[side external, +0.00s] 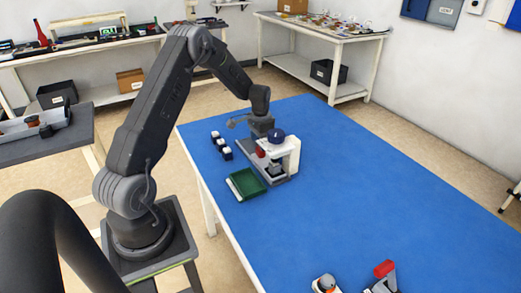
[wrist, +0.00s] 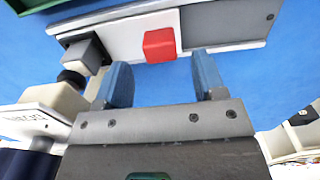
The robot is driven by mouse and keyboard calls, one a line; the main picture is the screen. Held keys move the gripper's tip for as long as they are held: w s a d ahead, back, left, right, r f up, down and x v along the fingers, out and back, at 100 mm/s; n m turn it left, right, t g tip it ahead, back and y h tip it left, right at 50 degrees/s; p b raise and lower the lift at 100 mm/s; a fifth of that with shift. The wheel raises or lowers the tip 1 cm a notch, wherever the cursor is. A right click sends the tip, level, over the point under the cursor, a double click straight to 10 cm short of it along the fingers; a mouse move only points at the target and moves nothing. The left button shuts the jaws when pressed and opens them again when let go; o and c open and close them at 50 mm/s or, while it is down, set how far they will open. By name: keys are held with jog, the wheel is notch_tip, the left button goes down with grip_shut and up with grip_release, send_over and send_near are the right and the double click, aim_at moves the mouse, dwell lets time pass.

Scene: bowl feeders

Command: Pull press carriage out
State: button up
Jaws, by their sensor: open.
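The press (side external: 290,150) stands on the blue table, with a dark blue knob (side external: 277,135) on top. Its carriage is a white plate (wrist: 125,40) on a grey base (wrist: 228,22), with a red block-shaped handle (wrist: 159,45). The handle also shows in the side view (side external: 261,148), partly in shadow. My gripper (wrist: 161,72) is open and empty. Its two blue fingers point toward the carriage, and the handle lies ahead of the gap between them. I cannot tell the exact height of the fingers over the handle. In the side view the gripper is small and partly hidden.
A green tray (side external: 233,187) lies in front of the press. Several small black-and-white parts (side external: 221,146) stand to the left of it. A device with a red part (side external: 384,270) is at the near table edge. The right side of the table is clear.

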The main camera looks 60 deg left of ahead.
aim_at(268, 161)
jog(key=shift+f, duration=2)
jog(key=shift+c, duration=0.2)
